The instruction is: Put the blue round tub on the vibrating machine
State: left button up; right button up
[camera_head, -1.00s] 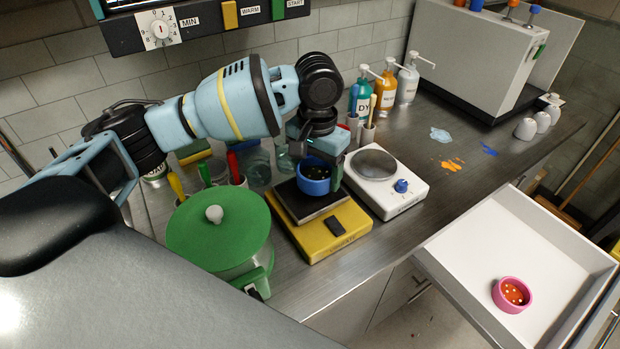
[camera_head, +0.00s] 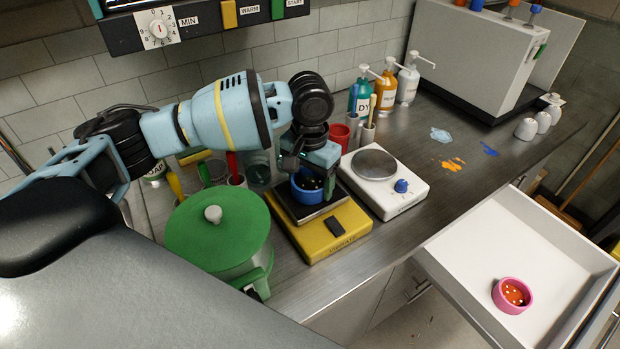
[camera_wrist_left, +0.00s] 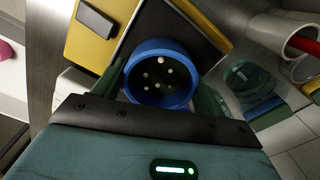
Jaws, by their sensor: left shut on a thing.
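The blue round tub (camera_head: 307,194) has an open top and small pale dots inside. It also shows in the left wrist view (camera_wrist_left: 160,97). My left gripper (camera_head: 311,184) is shut on the tub, a finger on either side. The vibrating machine is a yellow box (camera_head: 325,238) with a black top plate (camera_head: 286,208) and a dark switch on its front part. It also shows in the left wrist view (camera_wrist_left: 87,48). The tub is over the plate, at or very near its surface; I cannot tell whether it touches. My right gripper is not in view.
A white hotplate-like device (camera_head: 393,192) stands right of the machine. A green-lidded pot (camera_head: 215,240) stands to its left. Cups, a red cup (camera_head: 338,137) and pump bottles (camera_head: 386,88) stand behind. An open white drawer (camera_head: 480,238) at right holds a pink tub (camera_head: 512,296).

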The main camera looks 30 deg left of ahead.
aim_at(310, 189)
pick_arm(q)
jog(key=o, duration=1)
jog(key=shift+f, duration=0.1)
notch_tip(310, 189, up, 12)
jog(key=shift+r+p, duration=0.15)
jog(key=shift+p, duration=0.3)
